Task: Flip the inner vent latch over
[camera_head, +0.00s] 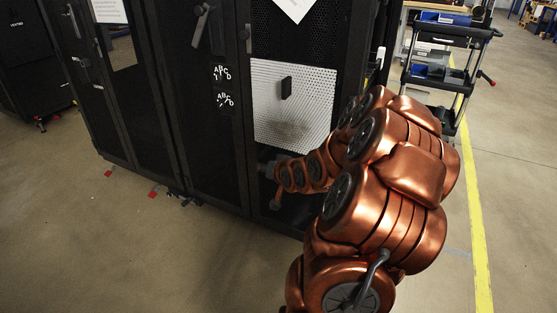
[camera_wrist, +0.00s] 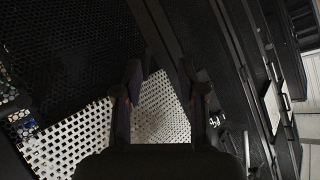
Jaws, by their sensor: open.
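A white perforated vent panel (camera_head: 305,118) is set in the right door of the black rack. A small dark block (camera_head: 286,88), which looks like the vent latch, stands near its upper middle. My gripper (camera_head: 268,183) is at the panel's lower left, below the block and apart from it. In the wrist view my gripper (camera_wrist: 163,95) has its two dark fingers spread, with white perforated panel (camera_wrist: 70,140) showing between and left of them. Nothing is seen held. I cannot make out the latch in the wrist view.
The black rack doors (camera_head: 205,130) stand upright beside the gripper, with a dark handle (camera_head: 200,28) high on one. A cart (camera_head: 440,70) with shelves stands at the back right. The floor (camera_head: 110,240) at the front left is clear.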

